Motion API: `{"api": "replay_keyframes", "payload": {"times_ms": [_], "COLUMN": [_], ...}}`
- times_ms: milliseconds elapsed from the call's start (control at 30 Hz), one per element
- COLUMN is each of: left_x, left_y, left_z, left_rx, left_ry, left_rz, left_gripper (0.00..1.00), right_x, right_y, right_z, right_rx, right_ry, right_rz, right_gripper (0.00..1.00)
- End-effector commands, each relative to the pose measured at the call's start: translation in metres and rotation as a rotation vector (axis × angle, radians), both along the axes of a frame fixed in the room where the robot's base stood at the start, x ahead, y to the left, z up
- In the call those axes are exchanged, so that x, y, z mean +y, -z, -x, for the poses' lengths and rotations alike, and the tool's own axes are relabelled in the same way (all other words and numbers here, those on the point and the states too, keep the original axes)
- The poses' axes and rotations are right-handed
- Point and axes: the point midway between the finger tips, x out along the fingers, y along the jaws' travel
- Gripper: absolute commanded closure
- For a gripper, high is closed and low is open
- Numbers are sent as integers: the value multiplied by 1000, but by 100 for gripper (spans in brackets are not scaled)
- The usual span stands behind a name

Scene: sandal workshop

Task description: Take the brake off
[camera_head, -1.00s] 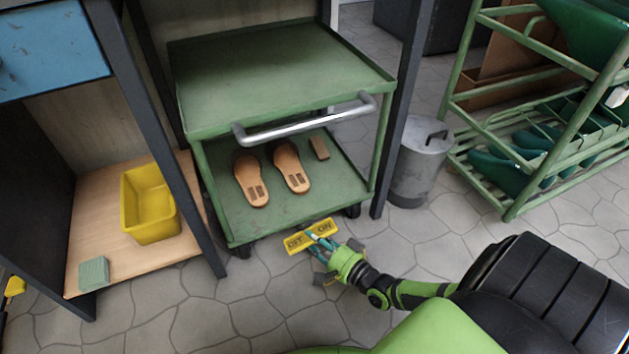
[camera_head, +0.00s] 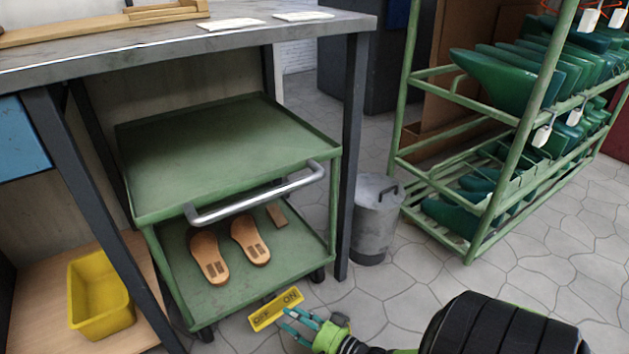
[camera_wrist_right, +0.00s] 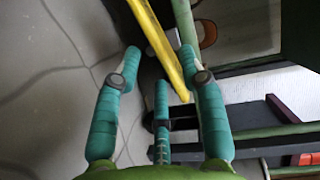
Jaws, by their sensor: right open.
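The brake is a yellow plate (camera_head: 276,309) marked OFF and ON, low at the front of the green cart (camera_head: 215,165). OFF is at its left end and ON at its right. My right gripper (camera_head: 294,325) is open, with teal fingers, just below and right of the plate. In the right wrist view the plate shows edge-on as a yellow bar (camera_wrist_right: 160,45), running between the fingers of the open gripper (camera_wrist_right: 160,66). I cannot tell whether a finger touches it. My left gripper is not in view.
A pair of sandals (camera_head: 210,258) lies on the cart's lower shelf. The cart stands under a workbench (camera_head: 190,44) beside a dark table leg (camera_head: 352,150). A grey bin (camera_head: 375,225) and a green rack (camera_head: 470,235) stand to the right. A yellow bin (camera_head: 100,300) is at left.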

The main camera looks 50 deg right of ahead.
Motion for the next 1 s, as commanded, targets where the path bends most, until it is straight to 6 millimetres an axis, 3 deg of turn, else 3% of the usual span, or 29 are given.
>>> {"api": "replay_keyframes", "payload": {"times_ms": [200, 400, 1000], "left_x": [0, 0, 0], "left_y": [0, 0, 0], "left_z": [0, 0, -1], "left_rx": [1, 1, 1], "left_ry": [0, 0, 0], "left_rz": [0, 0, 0], "left_gripper": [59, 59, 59], "right_x": [-7, -11, -12], "right_y": [-4, -7, -8], "right_z": [47, 70, 74], "right_rx": [2, -2, -4], "right_ry": [-1, 0, 1], "right_rz": [0, 1, 0], "right_gripper": [59, 59, 59]}}
